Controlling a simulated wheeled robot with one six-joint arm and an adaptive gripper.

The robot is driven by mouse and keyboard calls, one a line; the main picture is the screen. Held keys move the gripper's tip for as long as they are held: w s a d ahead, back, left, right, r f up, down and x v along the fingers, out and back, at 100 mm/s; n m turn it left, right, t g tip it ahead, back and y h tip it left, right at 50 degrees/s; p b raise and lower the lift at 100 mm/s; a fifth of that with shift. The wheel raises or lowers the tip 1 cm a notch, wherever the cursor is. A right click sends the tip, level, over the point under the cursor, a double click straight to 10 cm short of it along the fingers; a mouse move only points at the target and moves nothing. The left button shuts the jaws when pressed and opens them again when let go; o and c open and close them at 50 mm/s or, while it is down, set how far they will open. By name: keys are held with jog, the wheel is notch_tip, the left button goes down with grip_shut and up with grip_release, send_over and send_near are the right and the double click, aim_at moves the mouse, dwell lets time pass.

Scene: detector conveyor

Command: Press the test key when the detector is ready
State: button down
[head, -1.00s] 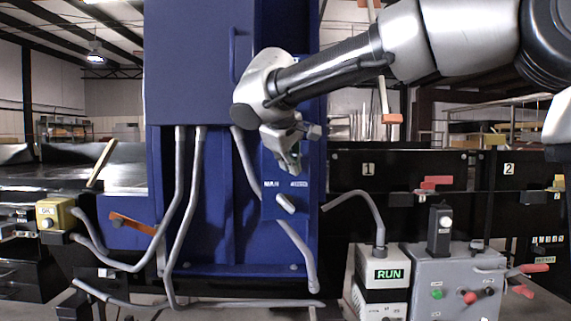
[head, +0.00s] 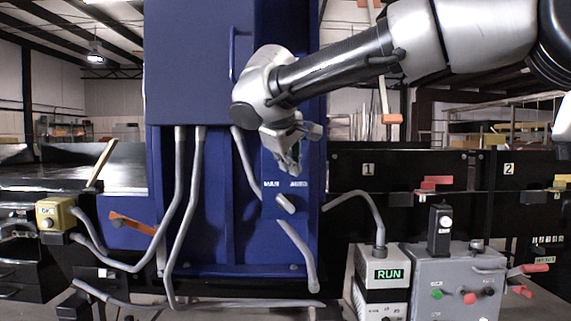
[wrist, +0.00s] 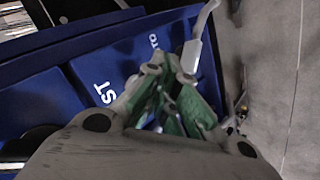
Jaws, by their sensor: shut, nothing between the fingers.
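The detector is the tall blue cabinet (head: 215,75) in the middle of the head view. On its front is a blue control panel (head: 272,208) with small white lettering, partly unreadable, and a tilted grey lever (head: 285,203). My gripper (head: 291,166) is shut and empty, pointing down in front of the panel just above the lettering. In the wrist view its green-padded fingertips (wrist: 167,92) are together over the blue panel (wrist: 105,82), where white letters ending "ST" show. I cannot make out a test key; the fingers cover part of the panel. Contact cannot be told.
A display (head: 388,274) at lower right reads RUN in green. Beside it stands a grey box (head: 457,272) with coloured controls. A yellow box (head: 55,213) is at left. Grey conduits (head: 188,190) run down the cabinet. Numbered black panels (head: 400,172) stand to the right.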

jog(key=shift+s+a, duration=0.1)
jog(key=shift+s, duration=2.4)
notch_tip(320, 180, down, 6)
jog(key=s+n+g, duration=0.2)
jog(key=s, duration=0.1)
jog(key=s+d+f+m+g+y, duration=0.25)
jog(key=s+d+f, duration=0.25)
jog(key=d+f, duration=0.5)
jog(key=s+d+f+m, duration=0.1)
jog(key=s+d+m, duration=0.3)
jog(key=d, duration=0.8)
jog(key=s+d+f+m, duration=0.2)
jog(key=s+d+m, duration=0.3)
jog(key=s+d, duration=0.4)
jog(key=d, duration=0.3)
jog(key=shift+s+f, duration=0.25)
jog(key=shift+f, duration=0.05)
